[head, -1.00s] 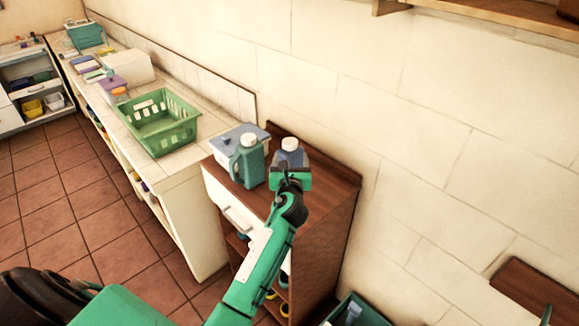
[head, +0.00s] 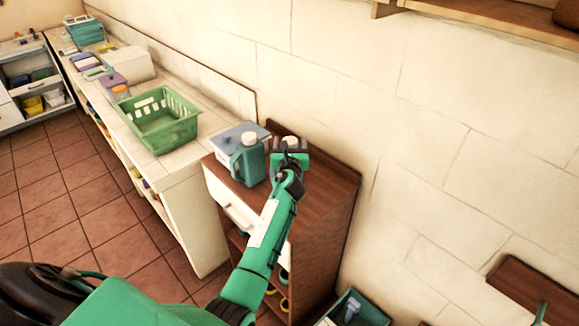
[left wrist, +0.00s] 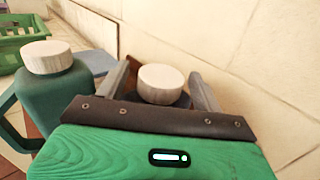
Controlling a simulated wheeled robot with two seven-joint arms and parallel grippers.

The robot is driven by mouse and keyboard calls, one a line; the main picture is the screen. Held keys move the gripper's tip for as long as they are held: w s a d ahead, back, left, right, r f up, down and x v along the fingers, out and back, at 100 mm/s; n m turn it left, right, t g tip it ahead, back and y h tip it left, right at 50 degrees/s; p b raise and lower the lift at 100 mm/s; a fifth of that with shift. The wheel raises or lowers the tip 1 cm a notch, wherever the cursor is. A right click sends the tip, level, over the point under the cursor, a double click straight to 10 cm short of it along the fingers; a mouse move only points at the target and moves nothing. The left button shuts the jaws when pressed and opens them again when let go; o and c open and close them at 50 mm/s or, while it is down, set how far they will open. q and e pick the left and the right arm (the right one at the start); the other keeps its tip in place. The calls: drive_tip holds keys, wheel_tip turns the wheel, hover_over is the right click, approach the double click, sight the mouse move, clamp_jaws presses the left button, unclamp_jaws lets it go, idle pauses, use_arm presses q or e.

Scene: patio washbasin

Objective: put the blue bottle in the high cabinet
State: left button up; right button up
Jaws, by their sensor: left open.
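The blue bottle (head: 290,141) stands at the back of the brown wooden cabinet top; my left gripper hides nearly all but its pale cap. In the left wrist view the round cap (left wrist: 161,84) and a strip of dark body show between the fingers. My left gripper (head: 290,149) is open, with one finger on each side of the bottle; whether either touches it I cannot tell. In the left wrist view the gripper (left wrist: 163,73) frames the cap. A wooden wall unit (head: 490,14) at the top right may be the high cabinet. My right gripper is out of view.
A dark green jug (head: 248,160) with a white cap stands just left of the gripper. A grey-blue lidded box (head: 226,138) lies behind it. A green basket (head: 160,122) sits on the long counter (head: 200,150). An open bin (head: 352,310) stands below. The cabinet top's right side is clear.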

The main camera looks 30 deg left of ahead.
use_arm(q)
clamp_jaws()
drive_tip(key=shift+r, duration=0.1)
idle(0.3)
